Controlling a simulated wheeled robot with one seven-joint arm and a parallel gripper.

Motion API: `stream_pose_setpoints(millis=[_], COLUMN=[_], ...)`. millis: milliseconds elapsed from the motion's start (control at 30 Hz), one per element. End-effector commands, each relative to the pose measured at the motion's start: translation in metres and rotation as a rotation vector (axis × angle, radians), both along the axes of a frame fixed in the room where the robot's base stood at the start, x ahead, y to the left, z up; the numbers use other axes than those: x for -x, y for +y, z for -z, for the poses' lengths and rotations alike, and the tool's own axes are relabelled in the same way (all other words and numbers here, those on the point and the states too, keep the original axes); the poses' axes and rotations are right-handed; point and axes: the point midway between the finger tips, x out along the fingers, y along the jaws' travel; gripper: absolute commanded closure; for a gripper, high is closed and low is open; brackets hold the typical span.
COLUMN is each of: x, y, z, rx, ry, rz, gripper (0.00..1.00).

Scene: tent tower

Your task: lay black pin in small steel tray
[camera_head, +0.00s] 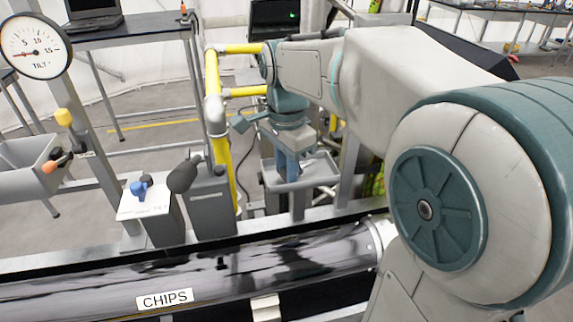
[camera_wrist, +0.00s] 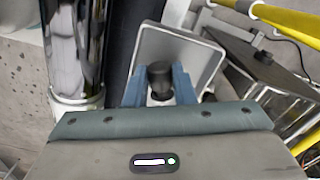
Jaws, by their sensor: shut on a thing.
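My gripper (camera_head: 292,165) points down over the small steel tray (camera_head: 327,172), a shallow grey tray with a raised rim. In the wrist view its two blue fingers (camera_wrist: 158,92) are shut on the black pin (camera_wrist: 160,72), whose dark round end shows between them. In that view the tray (camera_wrist: 205,50) lies behind and beneath the pin. I cannot tell how far the pin is above the tray floor. In the head view I cannot make out the pin at the fingers.
Yellow pipes (camera_head: 212,105) stand just left of the tray. A shiny tube labelled CHIPS (camera_head: 225,270) runs along the front. Grey boxes with a blue knob (camera_head: 141,187) and a black handle (camera_head: 186,174) stand at left, near a TILT gauge (camera_head: 35,45).

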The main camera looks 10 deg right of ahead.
Motion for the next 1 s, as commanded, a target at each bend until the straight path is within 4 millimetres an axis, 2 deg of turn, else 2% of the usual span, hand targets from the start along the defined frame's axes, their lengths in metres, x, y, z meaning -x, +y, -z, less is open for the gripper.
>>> stream_pose_setpoints(millis=[233, 267, 333, 367, 767, 867, 1000], x=[0.000, 0.000, 0.000, 0.000, 0.002, 0.001, 0.000], y=[0.000, 0.000, 0.000, 0.000, -0.001, -0.001, 0.000], z=[0.004, 0.003, 0.003, 0.003, 0.004, -0.003, -0.027], rx=[0.000, 0.000, 0.000, 0.000, 0.001, 0.002, 0.001], ry=[0.000, 0.000, 0.000, 0.000, 0.008, 0.007, 0.000], rz=[0.000, 0.000, 0.000, 0.000, 0.000, 0.001, 0.000], gripper=[1.00, 0.74, 0.55, 0.52, 0.52, 0.52, 0.52])
